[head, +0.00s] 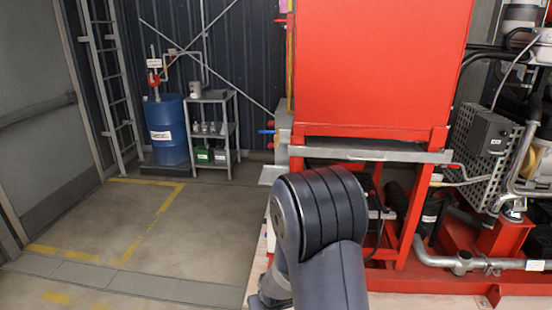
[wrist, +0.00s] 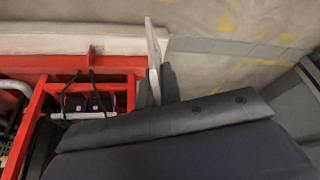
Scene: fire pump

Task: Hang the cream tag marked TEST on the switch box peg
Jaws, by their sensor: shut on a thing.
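In the wrist view, my gripper (wrist: 159,88) shows as two short dark fingers above its broad dark body. The fingers are shut on a thin, pale cream piece (wrist: 153,45), which looks like the tag seen nearly edge-on. It stands up from between the fingers, and its marking cannot be read. In the head view, my arm's dark joint fills the lower middle and the gripper cannot be made out. I cannot pick out the switch box peg for certain. A grey box (head: 489,133) with a small label sits on the machine at the right.
A large red cabinet (head: 378,65) stands on a red frame, with a grey ledge (head: 370,154) below it. Pipes (head: 438,260) run at the lower right. A blue drum (head: 167,132) and a grey shelf cart (head: 213,100) stand at the back left. The left floor (head: 110,222) is open.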

